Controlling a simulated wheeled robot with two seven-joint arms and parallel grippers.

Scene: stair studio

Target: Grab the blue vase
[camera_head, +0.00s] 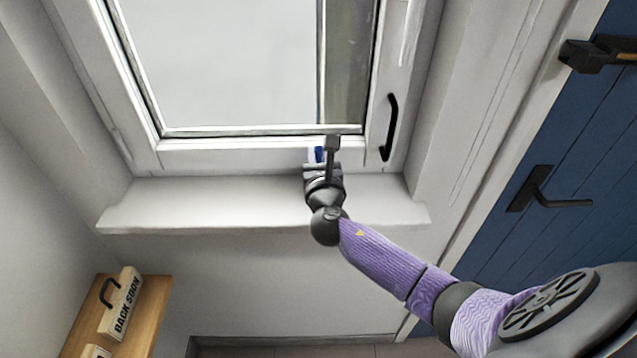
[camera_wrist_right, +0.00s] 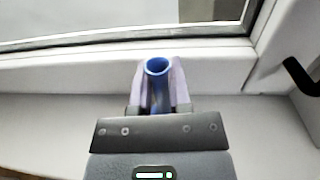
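The blue vase (camera_wrist_right: 157,70) is a narrow, open-topped tube at the window sill. In the right wrist view it stands between the two pale purple fingers of my right gripper (camera_wrist_right: 160,88), which lie close against both its sides. In the head view only a small strip of the vase (camera_head: 319,154) shows, and my right gripper (camera_head: 320,158) hides the rest. The vase's base is hidden, so I cannot tell whether it touches the sill. My left gripper is not in view.
The white window sill (camera_head: 220,203) is clear on both sides of the gripper. Behind it are the window frame and its black handle (camera_head: 389,127). A blue door (camera_head: 560,150) with a black handle is at right. A "BACK SOON" sign (camera_head: 121,303) stands on a wooden shelf (camera_head: 152,300).

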